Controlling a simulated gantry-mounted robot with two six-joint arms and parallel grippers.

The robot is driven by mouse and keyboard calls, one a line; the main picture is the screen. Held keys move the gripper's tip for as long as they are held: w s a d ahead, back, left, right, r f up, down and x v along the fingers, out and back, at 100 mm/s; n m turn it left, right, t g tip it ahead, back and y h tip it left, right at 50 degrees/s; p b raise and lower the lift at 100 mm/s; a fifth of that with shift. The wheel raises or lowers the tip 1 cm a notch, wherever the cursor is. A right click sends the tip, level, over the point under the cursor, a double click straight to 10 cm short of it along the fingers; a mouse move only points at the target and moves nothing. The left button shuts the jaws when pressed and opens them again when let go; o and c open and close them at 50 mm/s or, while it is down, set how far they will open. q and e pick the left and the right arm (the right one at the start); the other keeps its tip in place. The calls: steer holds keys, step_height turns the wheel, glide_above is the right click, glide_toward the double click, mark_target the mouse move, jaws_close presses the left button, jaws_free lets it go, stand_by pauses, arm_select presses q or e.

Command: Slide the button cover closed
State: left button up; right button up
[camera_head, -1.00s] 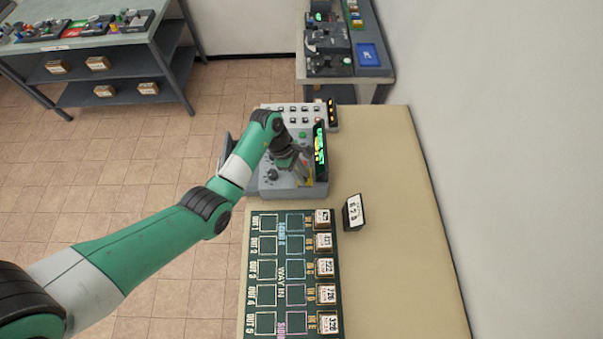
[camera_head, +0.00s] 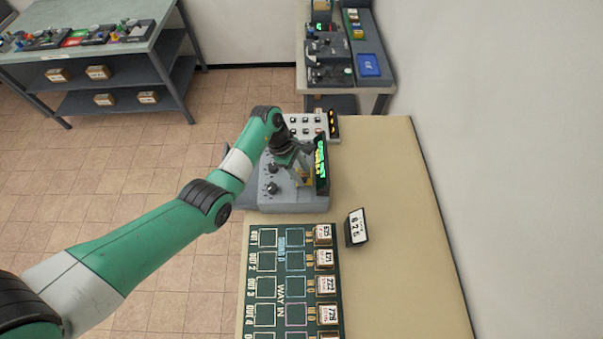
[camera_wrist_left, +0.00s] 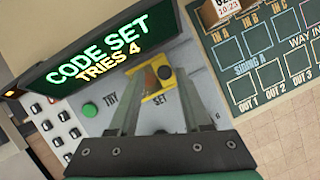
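In the head view the left gripper (camera_head: 303,170) is small and partly hidden. My right gripper is not in view.
The console's screen (camera_wrist_left: 108,50) reads CODE SET, TRIES 4. A green button (camera_wrist_left: 90,110) lies near the fingers. A dark slot board (camera_head: 281,262) lies in front of the console, with a small number sign (camera_head: 356,227) beside it. The bench's right side is clear.

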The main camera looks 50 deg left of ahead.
arm_select(q)
steer(key=shift+d, duration=0.1)
steer(key=shift+s+r, duration=0.1)
steer(key=shift+r, duration=0.05)
steer(key=p+v, duration=0.2)
steer(key=v, duration=0.9)
steer(key=shift+r, duration=0.1)
